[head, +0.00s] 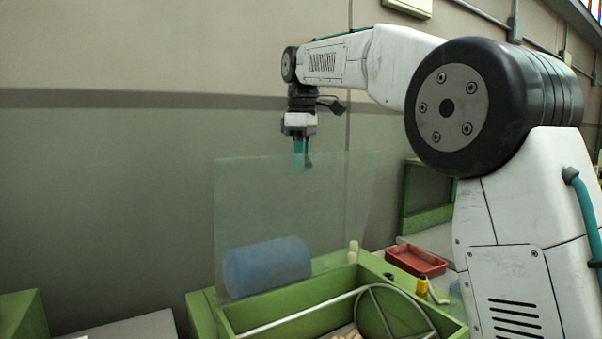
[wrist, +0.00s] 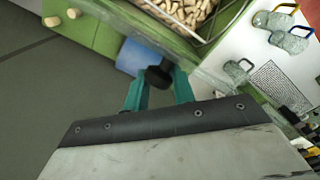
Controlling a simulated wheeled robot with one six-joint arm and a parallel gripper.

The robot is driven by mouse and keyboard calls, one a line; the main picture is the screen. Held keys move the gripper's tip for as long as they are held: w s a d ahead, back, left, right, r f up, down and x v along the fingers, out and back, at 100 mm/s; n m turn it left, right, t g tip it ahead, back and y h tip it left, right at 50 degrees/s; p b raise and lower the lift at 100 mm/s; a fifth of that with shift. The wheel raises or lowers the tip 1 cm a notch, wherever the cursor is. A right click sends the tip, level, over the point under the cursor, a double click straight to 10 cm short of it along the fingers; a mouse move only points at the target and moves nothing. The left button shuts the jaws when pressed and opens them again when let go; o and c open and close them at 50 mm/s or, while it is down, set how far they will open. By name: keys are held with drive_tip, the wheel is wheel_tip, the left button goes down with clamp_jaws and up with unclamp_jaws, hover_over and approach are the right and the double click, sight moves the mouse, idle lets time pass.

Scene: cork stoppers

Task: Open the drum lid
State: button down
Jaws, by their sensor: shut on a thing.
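A clear, greenish panel (head: 250,195), which looks like the drum lid, stands raised and nearly upright above the back of a green box (head: 300,322). A blue cylinder (head: 268,267) shows through its lower part; it also appears in the wrist view (wrist: 133,56). My gripper (head: 301,168) is at the panel's upper edge. In the wrist view its teal fingers (wrist: 160,88) are shut on a dark knob (wrist: 158,76), likely the lid's handle. The knob is hidden in the head view. Many corks (wrist: 182,8) lie in the green box behind a pale curved bar.
Two pale corks (head: 353,252) stand on the green rim. A red tray (head: 417,262) and a small yellow item (head: 421,287) lie to the right. A plain wall stands behind the panel.

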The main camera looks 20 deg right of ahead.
drive_tip(key=w+a, duration=0.1)
drive_tip(key=w, duration=0.6)
drive_tip(key=shift+w+a+f, duration=0.15)
drive_tip(key=shift+w+f, duration=0.2)
drive_tip(key=c, duration=1.5)
unclamp_jaws()
drive_tip(key=o, duration=0.4)
drive_tip(key=shift+d+f, duration=0.1)
drive_tip(key=shift+d, duration=0.15)
drive_tip(key=shift+a, duration=0.35)
drive_tip(key=shift+a, duration=0.1)
drive_tip(key=shift+r, duration=0.2)
